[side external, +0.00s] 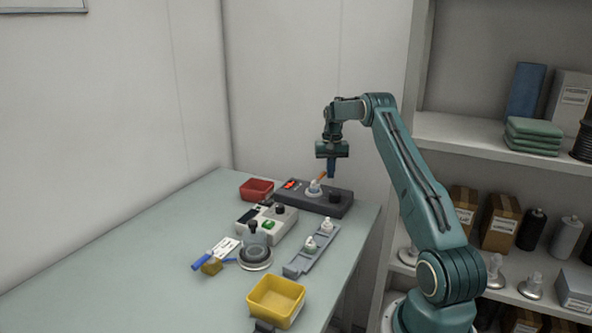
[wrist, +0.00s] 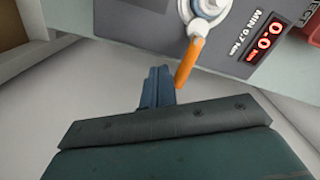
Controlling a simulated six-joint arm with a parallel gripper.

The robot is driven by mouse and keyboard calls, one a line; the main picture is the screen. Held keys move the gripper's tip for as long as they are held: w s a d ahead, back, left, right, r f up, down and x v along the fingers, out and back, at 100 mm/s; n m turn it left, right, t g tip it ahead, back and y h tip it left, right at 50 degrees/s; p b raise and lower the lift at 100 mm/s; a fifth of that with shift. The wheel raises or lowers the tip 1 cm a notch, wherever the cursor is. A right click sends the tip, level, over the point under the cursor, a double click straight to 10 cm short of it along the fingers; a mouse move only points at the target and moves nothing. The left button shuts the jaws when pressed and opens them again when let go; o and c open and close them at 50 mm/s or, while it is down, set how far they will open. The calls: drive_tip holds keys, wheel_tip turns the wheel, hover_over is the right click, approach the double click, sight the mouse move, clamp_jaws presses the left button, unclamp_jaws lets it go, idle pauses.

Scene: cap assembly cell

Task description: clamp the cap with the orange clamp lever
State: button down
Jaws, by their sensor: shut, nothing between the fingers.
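The orange clamp lever (side external: 322,176) sticks up and out from the dark fixture at the back of the table. In the wrist view the lever (wrist: 188,62) points toward my gripper from a white cap (wrist: 208,8), cut off by the top edge. The cap also shows on its round seat in the side view (side external: 314,187). My gripper (side external: 331,176) is shut and empty, pointing down just right of the lever. In the wrist view its blue fingers (wrist: 158,76) are together beside the lever's free end; whether they touch it I cannot tell.
The dark fixture (side external: 339,200) has a red display (wrist: 264,43) reading 0.0. A red bin (side external: 256,189) stands left of it. A grey rail (side external: 298,265) with white-capped parts, a white control box (side external: 250,220) and a yellow bin (side external: 276,301) stand nearer. The table's left side is bare.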

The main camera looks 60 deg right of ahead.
wheel_tip(320, 180, up, 7)
idle(1.0)
drive_tip(key=shift+f, duration=0.1)
